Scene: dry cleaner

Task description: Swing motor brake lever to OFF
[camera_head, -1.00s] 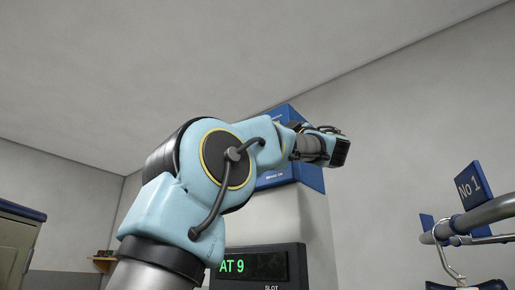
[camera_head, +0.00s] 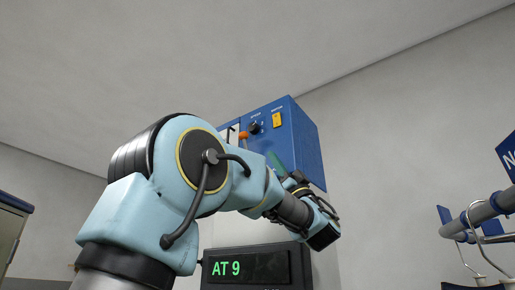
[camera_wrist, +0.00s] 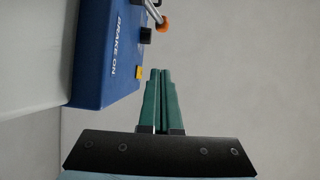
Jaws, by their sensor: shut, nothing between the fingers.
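The blue control box (camera_head: 305,145) is on the wall, partly hidden by my arm in the head view. In the wrist view the box (camera_wrist: 95,55) is at upper left, with the words BRAKE ON on its side. The brake lever (camera_wrist: 153,10) is a metal rod with an orange knob (camera_wrist: 163,25) at the top of the wrist view. An orange knob also shows in the head view (camera_head: 243,135). My gripper (camera_wrist: 160,72) has green fingers close together with nothing between them. The fingertips are apart from the knob and beside the box.
The box face carries a black dial (camera_head: 254,128) and a yellow switch (camera_head: 277,120). A display (camera_head: 250,268) reading AT 9 stands below my arm. At right is a grey rail (camera_head: 490,208) with blue plates. The wall right of the box is clear.

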